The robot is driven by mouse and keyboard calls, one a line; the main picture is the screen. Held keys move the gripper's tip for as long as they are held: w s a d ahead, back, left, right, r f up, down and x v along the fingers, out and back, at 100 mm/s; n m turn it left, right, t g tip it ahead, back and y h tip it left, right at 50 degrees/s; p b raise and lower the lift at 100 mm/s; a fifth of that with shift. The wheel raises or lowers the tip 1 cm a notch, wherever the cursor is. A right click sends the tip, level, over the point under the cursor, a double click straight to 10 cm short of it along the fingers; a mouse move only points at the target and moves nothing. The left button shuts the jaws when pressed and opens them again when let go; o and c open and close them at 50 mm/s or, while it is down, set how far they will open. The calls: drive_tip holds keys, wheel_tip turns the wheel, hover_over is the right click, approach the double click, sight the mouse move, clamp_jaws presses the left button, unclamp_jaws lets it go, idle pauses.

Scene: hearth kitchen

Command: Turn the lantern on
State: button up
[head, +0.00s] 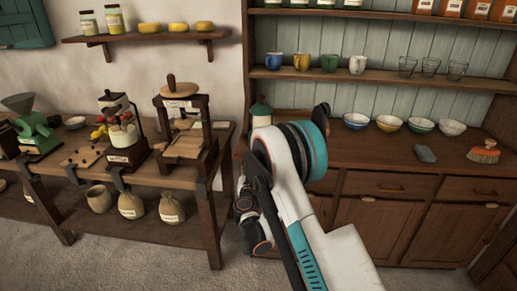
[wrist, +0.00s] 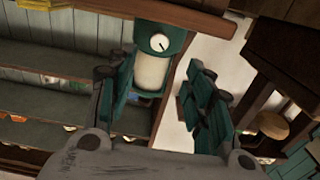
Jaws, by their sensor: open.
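The lantern (head: 261,114) stands at the left end of the dresser counter, with a green cap and a pale body. My arm hides its lower part in the head view. In the wrist view the picture is upside down. The lantern (wrist: 153,72) shows there as a pale cylinder with a green base, and a round white dial (wrist: 158,42) with a dark pointer sits on the base. My gripper (wrist: 160,66) is open and empty, its two green-padded fingers on either side of the lantern in the picture. I cannot tell whether they touch it. The head view does not show the fingers clearly.
The dresser counter (head: 400,160) holds several bowls (head: 390,123), a grey block (head: 425,154) and a brush (head: 484,152) to the right. A wooden press (head: 183,125) stands on the workbench (head: 150,178) to the left. Mugs (head: 329,63) stand on the shelf above.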

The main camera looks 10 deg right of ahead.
drive_tip(key=b+x, duration=0.4)
drive_tip(key=x, duration=0.9)
drive_tip(key=shift+w+d+f, duration=0.1)
drive_tip(key=shift+w+f, duration=0.05)
drive_tip(key=shift+w, duration=0.05)
drive_tip(key=c, duration=1)
